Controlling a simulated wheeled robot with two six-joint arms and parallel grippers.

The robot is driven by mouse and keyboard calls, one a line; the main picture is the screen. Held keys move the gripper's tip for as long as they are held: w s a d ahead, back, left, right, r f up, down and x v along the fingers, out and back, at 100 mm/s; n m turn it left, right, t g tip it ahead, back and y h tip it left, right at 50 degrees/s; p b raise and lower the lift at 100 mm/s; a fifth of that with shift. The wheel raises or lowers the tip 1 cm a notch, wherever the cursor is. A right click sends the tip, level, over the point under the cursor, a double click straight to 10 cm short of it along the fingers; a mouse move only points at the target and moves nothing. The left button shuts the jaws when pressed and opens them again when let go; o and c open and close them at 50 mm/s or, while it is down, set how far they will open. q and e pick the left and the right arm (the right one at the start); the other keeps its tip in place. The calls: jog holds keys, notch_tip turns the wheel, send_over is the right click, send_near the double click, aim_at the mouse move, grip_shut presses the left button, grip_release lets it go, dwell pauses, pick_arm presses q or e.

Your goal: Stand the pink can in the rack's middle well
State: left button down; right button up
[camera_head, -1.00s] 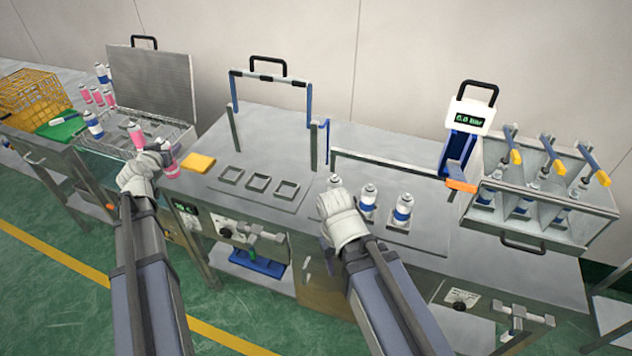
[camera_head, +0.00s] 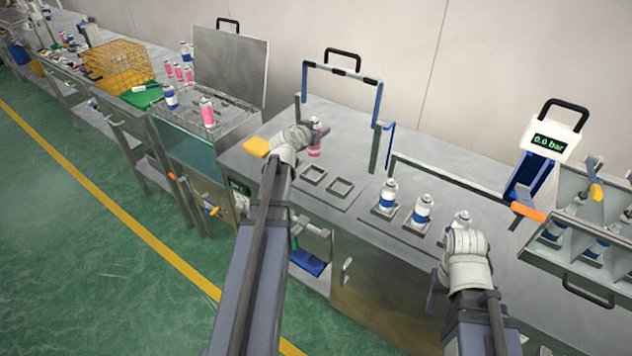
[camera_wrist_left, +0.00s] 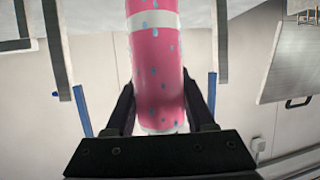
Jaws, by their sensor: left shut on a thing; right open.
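My left gripper (camera_head: 308,136) is shut on a pink can (camera_head: 315,151) with a white band. In the left wrist view the pink can (camera_wrist_left: 158,75) fills the space between the fingers and carries blue droplets. The rack (camera_head: 357,197) is a flat plate with square wells. Its middle well (camera_head: 313,174) and right well (camera_head: 340,187) show empty; the left one is hidden behind my left gripper. I cannot tell the can's height over the rack. My right gripper (camera_head: 460,232) is open at a white-topped can (camera_head: 462,217).
Two blue-and-white cans (camera_head: 386,197) stand on pads right of the rack. A blue-posted frame (camera_head: 340,78) rises behind the rack. Another pink can (camera_head: 208,112) stands in the wire-sided bath at left.

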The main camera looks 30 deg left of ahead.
pick_arm(q)
notch_tip(320, 180, down, 6)
jog(key=b, duration=0.6)
jog(key=shift+f, duration=0.15)
jog(key=shift+f, duration=0.1)
notch_tip(320, 180, down, 3)
jog(key=b, duration=0.3)
jog(key=shift+f+b, duration=0.2)
jog(key=shift+b, duration=0.2)
jog(key=shift+f, duration=0.2)
jog(key=shift+c, duration=1.2)
grip_release()
jog(key=shift+r, duration=0.15)
jog(key=shift+s+r, duration=0.25)
jog(key=shift+s, duration=0.1)
jog(key=p+v, duration=0.4)
jog(key=v, duration=0.7)
jog(key=shift+s+p, duration=0.2)
jog(key=shift+p, duration=0.1)
